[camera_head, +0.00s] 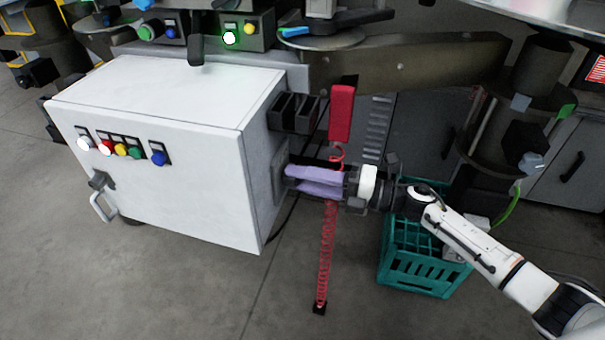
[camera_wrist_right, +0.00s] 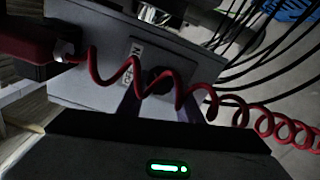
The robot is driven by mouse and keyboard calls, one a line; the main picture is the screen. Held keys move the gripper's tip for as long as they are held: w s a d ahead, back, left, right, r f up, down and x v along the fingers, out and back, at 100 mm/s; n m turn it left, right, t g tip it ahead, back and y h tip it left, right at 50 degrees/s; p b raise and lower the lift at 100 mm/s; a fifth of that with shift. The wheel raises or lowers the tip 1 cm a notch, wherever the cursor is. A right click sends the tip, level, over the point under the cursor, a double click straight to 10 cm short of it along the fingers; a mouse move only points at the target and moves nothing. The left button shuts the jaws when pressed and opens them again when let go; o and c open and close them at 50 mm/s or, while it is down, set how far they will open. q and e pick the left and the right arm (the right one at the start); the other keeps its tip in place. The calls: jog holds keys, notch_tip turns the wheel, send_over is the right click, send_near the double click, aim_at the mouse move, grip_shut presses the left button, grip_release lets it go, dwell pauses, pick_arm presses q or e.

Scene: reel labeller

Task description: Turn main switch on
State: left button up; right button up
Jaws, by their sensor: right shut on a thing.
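The main switch is a dark knob (camera_wrist_right: 158,80) on a grey plate with a partly readable label, in the right wrist view. The plate (camera_head: 280,172) sits on the right side of the white control cabinet (camera_head: 190,185) in the head view. My right gripper (camera_head: 289,178) reaches in from the right, its purple fingers against the plate. In the wrist view its fingers (camera_wrist_right: 160,100) lie on either side of the knob, shut on it. A red coiled cord partly hides knob and fingertips there. The knob's exact angle cannot be told. My left gripper is not in view.
The red coiled cord (camera_head: 325,255) hangs from a red handle (camera_head: 341,113) and passes by my right gripper. A teal crate (camera_head: 415,275) stands on the floor below my right arm. Coloured buttons (camera_head: 120,149) line the cabinet's front. Floor at lower left is clear.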

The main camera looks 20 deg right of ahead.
jog(key=shift+m, duration=0.3)
jog(key=o, duration=1)
jog(key=shift+o, duration=0.2)
jog(key=v, duration=1)
jog(key=shift+s, duration=0.15)
